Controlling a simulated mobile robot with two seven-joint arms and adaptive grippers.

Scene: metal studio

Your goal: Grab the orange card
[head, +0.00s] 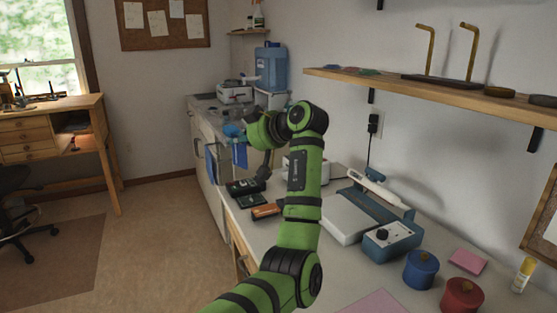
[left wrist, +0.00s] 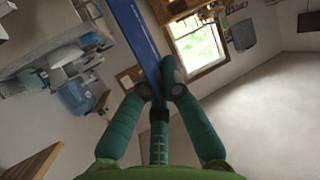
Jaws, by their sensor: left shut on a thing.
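My left gripper (head: 236,134) is above the far part of the counter, beyond and apart from the orange thing. In the left wrist view, its fingers (left wrist: 160,84) are shut on a long, thin blue thing (left wrist: 143,40), seen nearly edge-on. Blue surfaces show near the gripper in the head view, but what the blue thing is cannot be told. My right gripper is not in view.
Dark flat items (head: 244,187) lie near the orange thing. A grey-and-blue device (head: 345,218), a blue pot (head: 421,269) and a red pot (head: 462,297) stand on the right. A wooden shelf (head: 450,90) runs along the wall. The floor at the left is open.

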